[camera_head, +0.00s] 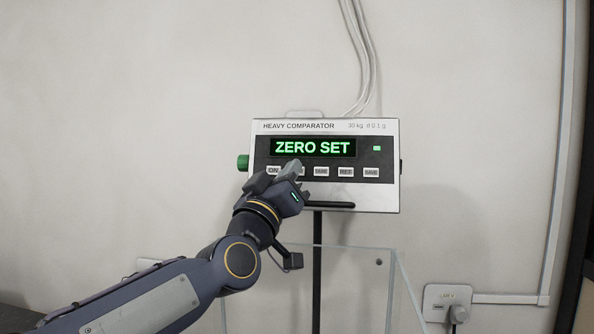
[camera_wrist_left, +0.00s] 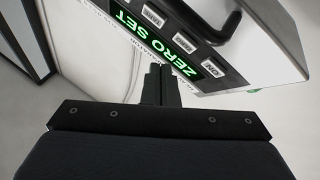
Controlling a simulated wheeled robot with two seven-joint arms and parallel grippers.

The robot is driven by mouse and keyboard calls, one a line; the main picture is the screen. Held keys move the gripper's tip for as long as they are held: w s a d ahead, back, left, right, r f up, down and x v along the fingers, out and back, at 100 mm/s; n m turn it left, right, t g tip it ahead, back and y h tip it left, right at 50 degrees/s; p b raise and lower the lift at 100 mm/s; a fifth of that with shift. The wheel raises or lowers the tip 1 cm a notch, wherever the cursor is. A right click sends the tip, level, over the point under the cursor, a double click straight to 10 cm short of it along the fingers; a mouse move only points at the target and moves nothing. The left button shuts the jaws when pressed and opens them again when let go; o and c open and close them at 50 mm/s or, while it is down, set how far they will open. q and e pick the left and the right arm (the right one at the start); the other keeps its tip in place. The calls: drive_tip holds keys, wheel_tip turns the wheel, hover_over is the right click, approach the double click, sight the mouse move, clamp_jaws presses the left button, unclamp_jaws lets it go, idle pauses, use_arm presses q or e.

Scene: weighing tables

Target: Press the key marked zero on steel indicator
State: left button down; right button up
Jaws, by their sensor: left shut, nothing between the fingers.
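The steel indicator (camera_head: 330,195) is a box labelled "HEAVY COMPARATOR" on the wall side, with a green display (camera_head: 313,147) reading "ZERO SET". Its key row shows ON, a key mostly covered by my gripper, then TARE, REF and SAVE. The zero key's marking is hidden in the head view. My left gripper (camera_head: 294,168) is shut and empty, with its fingertips at the covered key just right of ON. In the left wrist view the shut fingers (camera_wrist_left: 160,82) reach toward the indicator face (camera_wrist_left: 262,40). Contact with the key cannot be told. My right gripper is not in view.
A green knob (camera_head: 242,162) is on the indicator's left side. A dark bar (camera_head: 330,205) juts out below the keys. A clear panelled enclosure (camera_head: 400,290) stands below, around the dark post (camera_head: 317,250). A wall socket (camera_head: 447,302) is at the lower right.

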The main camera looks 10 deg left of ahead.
use_arm(q)
drive_tip(key=s, duration=0.3)
drive_tip(key=shift+r+p, duration=0.3)
drive_tip(key=shift+r, duration=0.1)
drive_tip(key=shift+r, duration=0.1)
